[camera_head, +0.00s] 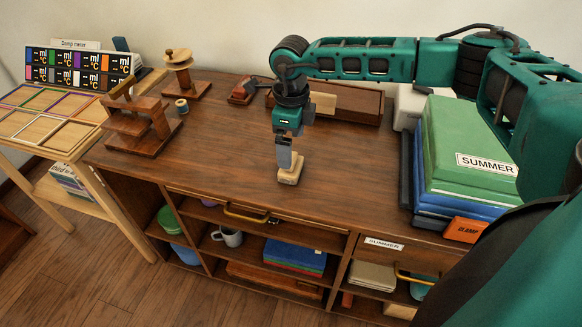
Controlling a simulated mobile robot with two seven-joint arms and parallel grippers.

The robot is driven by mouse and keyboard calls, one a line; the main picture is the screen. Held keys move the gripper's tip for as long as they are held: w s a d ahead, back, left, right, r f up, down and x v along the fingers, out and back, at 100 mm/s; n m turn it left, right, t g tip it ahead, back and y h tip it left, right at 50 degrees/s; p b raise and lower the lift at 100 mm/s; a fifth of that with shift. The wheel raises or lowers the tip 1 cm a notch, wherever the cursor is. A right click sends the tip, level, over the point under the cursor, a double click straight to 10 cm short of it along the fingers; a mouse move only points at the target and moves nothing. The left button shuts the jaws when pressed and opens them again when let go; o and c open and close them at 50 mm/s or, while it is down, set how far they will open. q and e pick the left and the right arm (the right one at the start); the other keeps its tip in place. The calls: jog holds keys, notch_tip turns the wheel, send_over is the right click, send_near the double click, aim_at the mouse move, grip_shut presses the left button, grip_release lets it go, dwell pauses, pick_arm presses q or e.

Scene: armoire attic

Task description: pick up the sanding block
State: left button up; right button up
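The sanding block appears to be the small pale wooden block (290,176) on the brown wooden top, near its front middle. My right gripper (286,160) comes down from above, with its arm reaching in from the right. Its grey fingers are at the block and cover part of its upper side. I cannot tell whether they are closed on it or only around it. The block seems to be at the surface; any small gap beneath is not clear. My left gripper is not in view.
A stack of green and blue boxes labelled SUMMER (465,150) stands right, with an orange CLAMP box (465,230) beside it. A wooden press (137,120), a spool stand (183,75) and a brown tray (350,103) stand left and behind. The top around the block is clear.

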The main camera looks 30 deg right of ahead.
aim_at(291, 176)
jog(key=f, duration=0.7)
jog(key=shift+w+d+f+b, duration=0.1)
jog(key=shift+w+b, duration=0.1)
jog(key=shift+b, duration=0.1)
jog(key=shift+c, duration=0.4)
jog(key=c, duration=0.9)
